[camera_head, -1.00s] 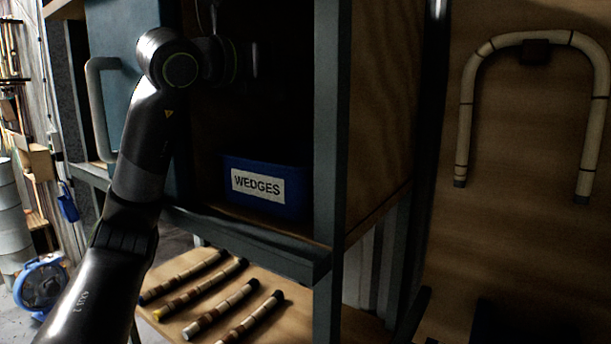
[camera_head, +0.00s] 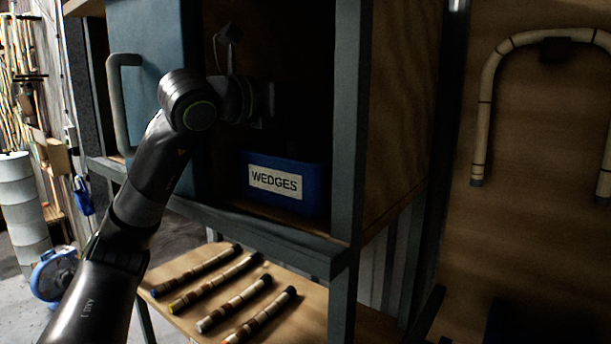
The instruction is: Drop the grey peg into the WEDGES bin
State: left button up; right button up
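The blue WEDGES bin (camera_head: 316,184), with a white label on its front, stands on the floor of a dark open cabinet. My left arm comes in from the left, and its gripper (camera_head: 268,106) is inside the cabinet above the bin. The gripper is dark against the dark interior, so its fingers cannot be made out clearly. I cannot make out the grey peg, in the gripper or elsewhere. The inside of the bin is too dark to see. My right gripper is out of view.
The cabinet's blue-grey door (camera_head: 150,40) stands open at the left, near my arm. A grey post (camera_head: 347,120) borders the opening on the right. Several banded rods lie on a low wooden board (camera_head: 185,262) below. A bent rattan piece (camera_head: 484,110) hangs at the right.

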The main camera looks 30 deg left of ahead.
pick_arm(q)
jog(key=shift+o, duration=0.7)
jog(key=shift+s+a+f+b, duration=0.1)
jog(key=shift+s+a+b, duration=0.05)
jog(key=shift+s+b, duration=0.35)
jog(key=b+v, duration=1)
jog(key=v, duration=0.6)
jog(key=shift+s, duration=0.15)
